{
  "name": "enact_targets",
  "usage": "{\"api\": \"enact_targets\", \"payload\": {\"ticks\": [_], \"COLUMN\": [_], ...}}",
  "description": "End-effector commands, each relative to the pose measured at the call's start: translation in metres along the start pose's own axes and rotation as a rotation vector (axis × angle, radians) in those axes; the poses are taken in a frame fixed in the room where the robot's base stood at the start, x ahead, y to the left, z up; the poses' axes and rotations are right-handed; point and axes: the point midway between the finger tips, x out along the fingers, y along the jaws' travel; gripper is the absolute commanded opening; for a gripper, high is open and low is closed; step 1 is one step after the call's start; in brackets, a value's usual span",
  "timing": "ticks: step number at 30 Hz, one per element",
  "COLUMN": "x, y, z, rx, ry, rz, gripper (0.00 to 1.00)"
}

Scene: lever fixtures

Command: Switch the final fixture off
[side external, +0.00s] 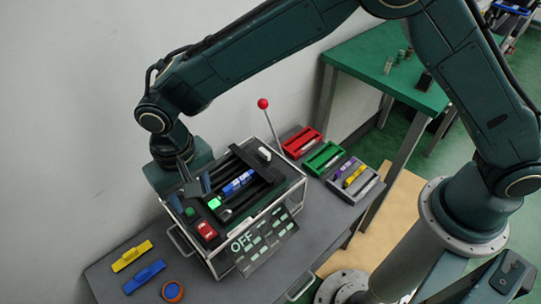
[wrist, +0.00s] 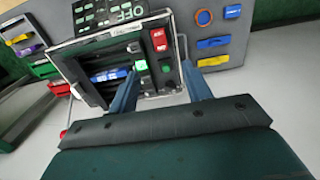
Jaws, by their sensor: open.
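A framed fixture box (side external: 235,195) stands on the grey bench, with a red rocker switch (side external: 207,229), a lit green button (side external: 214,203), a darker green knob (side external: 190,211), a blue block (side external: 238,183) in a dark slot and a red-ball lever (side external: 263,104). The panel (side external: 265,243) on its front reads OFF. In the wrist view the red rocker (wrist: 158,40) and lit green button (wrist: 141,65) lie beyond my fingers. My gripper (side external: 194,185) is open and empty above the box's left end; the wrist view shows its fingers (wrist: 160,72) apart. I cannot tell which fixture is final.
Yellow (side external: 131,256) and blue (side external: 144,277) handled pieces and an orange-ringed blue disc (side external: 172,291) lie on the bench at front left. Red (side external: 301,141), green (side external: 323,157) and grey (side external: 354,178) trays sit right of the box. A wall stands close behind.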

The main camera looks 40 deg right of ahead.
Motion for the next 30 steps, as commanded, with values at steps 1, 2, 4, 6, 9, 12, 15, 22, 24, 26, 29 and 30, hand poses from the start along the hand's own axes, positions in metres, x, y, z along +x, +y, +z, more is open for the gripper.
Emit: {"api": "enact_targets", "payload": {"ticks": [1, 2, 4, 6, 9, 12, 15, 22, 24, 26, 29, 30], "x": [0.002, 0.004, 0.008, 0.014, 0.025, 0.038, 0.053, 0.089, 0.099, 0.108, 0.119, 0.123], "y": [0.000, 0.001, 0.001, 0.001, 0.001, 0.001, 0.001, 0.001, 0.001, 0.001, 0.001, 0.001], "z": [0.000, 0.000, 0.000, 0.000, 0.001, 0.001, 0.001, 0.001, 0.000, 0.001, 0.000, 0.000], "rx": [0.000, 0.000, 0.000, 0.000, 0.000, 0.000, 0.000, 0.000, 0.000, 0.000, 0.000, 0.000], "ry": [-0.001, -0.001, -0.002, -0.002, -0.004, -0.004, -0.003, -0.003, -0.002, -0.003, -0.002, -0.002], "rz": [0.001, 0.001, 0.002, 0.002, 0.003, 0.003, 0.003, 0.003, 0.002, 0.003, 0.002, 0.002], "gripper": [0.49, 0.49, 0.49, 0.49, 0.49, 0.49, 0.49, 0.49, 0.49, 0.49, 0.49, 0.49]}}
